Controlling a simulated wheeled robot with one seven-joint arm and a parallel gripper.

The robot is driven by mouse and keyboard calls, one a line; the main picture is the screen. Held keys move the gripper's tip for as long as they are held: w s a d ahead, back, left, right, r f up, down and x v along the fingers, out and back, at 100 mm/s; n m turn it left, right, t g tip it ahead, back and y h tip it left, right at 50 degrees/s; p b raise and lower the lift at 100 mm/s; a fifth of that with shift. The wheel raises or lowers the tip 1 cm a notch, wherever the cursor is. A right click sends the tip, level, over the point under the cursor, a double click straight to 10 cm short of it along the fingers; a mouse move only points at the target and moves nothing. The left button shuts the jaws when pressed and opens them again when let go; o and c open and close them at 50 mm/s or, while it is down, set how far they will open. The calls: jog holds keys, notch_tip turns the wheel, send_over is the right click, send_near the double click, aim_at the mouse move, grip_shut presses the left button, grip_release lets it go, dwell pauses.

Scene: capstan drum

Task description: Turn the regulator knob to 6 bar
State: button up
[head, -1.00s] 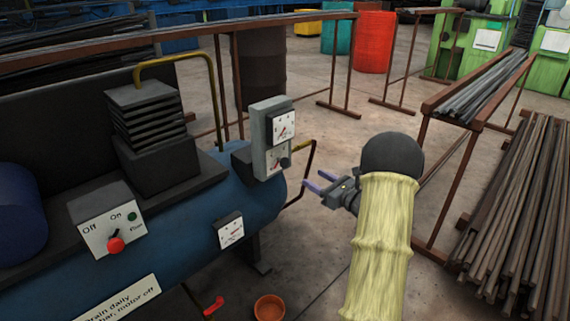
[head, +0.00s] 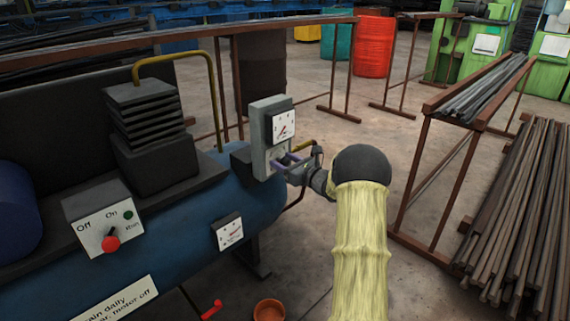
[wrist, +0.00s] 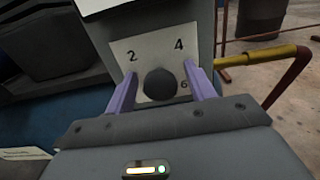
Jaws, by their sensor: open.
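The regulator knob (wrist: 160,84) is a dark round knob on a white plate with the numbers 2, 4 and 6 in the wrist view. My gripper (wrist: 161,80) is open, with one purple finger on each side of the knob. I cannot tell whether the fingers touch it. In the head view my gripper (head: 287,163) is at the lower front of the grey regulator box (head: 258,140) and hides the knob there. A white gauge (head: 283,126) with a needle sits above it. The knob's pointer mark cannot be made out.
The blue compressor tank (head: 185,225) carries a switch box (head: 103,220) with a red knob and a lower gauge (head: 229,231). A yellow pipe (wrist: 255,54) runs close to the right of the gripper. An orange bowl (head: 269,310) is on the floor.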

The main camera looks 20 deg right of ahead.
jog(key=c, duration=0.9)
